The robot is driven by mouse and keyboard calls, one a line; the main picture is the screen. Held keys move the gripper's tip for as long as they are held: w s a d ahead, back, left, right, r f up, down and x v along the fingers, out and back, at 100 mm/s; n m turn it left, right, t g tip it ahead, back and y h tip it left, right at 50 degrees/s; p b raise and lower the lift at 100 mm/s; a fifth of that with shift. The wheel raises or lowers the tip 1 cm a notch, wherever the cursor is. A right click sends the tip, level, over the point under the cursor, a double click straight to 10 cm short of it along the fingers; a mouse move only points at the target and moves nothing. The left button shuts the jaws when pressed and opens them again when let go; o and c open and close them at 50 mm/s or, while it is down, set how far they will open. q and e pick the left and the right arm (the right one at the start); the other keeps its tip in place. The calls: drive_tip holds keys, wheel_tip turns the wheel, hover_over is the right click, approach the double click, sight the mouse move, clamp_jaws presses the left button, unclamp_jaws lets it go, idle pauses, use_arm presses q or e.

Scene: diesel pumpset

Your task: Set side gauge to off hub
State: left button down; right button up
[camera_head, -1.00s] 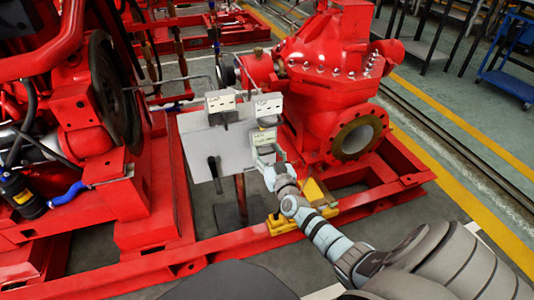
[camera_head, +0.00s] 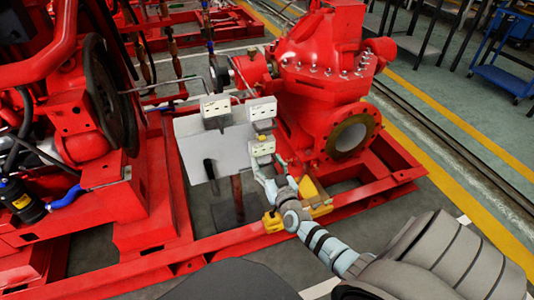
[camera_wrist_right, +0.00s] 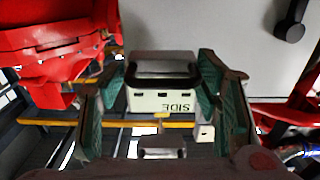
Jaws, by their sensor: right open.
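A pale panel (camera_head: 190,150) bears three cream boxes with small dark slots. One is at upper left (camera_head: 216,110), one at upper right (camera_head: 262,108), and one is the lower right box (camera_head: 262,148). In the right wrist view, a cream box (camera_wrist_right: 160,101) with a dark top edge carries the word SIDE upside down. My right gripper (camera_head: 264,174) is open just below the lower right box. Its teal fingers (camera_wrist_right: 160,75) stand on either side of the SIDE box, with no clear contact. My left gripper is out of view.
A red pump (camera_head: 330,85) stands behind to the right, and a red engine with a dark flywheel (camera_head: 108,95) is at left. Yellow blocks (camera_head: 312,198) sit on the red base rail below.

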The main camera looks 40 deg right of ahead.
drive_tip(key=shift+s+a+f, duration=0.1)
drive_tip(key=shift+s+f, duration=0.05)
drive_tip(key=v, duration=1.1)
drive_tip(key=shift+s, duration=0.3)
drive_tip(key=shift+a, duration=0.1)
